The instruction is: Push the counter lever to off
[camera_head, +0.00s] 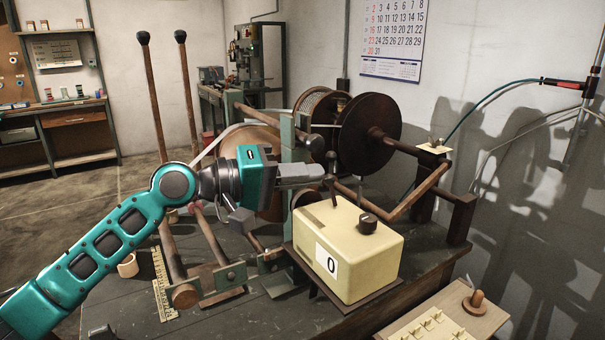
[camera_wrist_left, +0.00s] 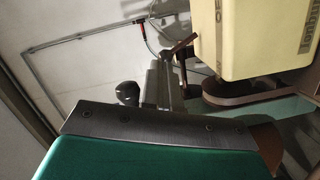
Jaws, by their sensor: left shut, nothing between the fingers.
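The counter (camera_head: 375,265) is a cream box with a "0" label on its front, on the bench in the head view. A thin dark lever (camera_head: 333,188) with a rounded top stands at its back left, and a dark round knob (camera_head: 368,223) sits on its top. My left gripper (camera_head: 322,173) is shut and empty, just left of the lever's upper part; whether they touch I cannot tell. In the left wrist view the cream box (camera_wrist_left: 240,40) is at upper right. A dark knob (camera_wrist_left: 127,92) shows just beyond the gripper; I cannot tell whether it is the lever's top. My right gripper is out of view.
The winding machine's dark reel (camera_head: 370,133) stands behind the counter, with a wooden arm (camera_head: 418,192) to its right. Two long wooden-handled levers (camera_head: 155,95) rise at the left. A small board with pegs (camera_head: 440,322) is at front right. The bench front left is mostly clear.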

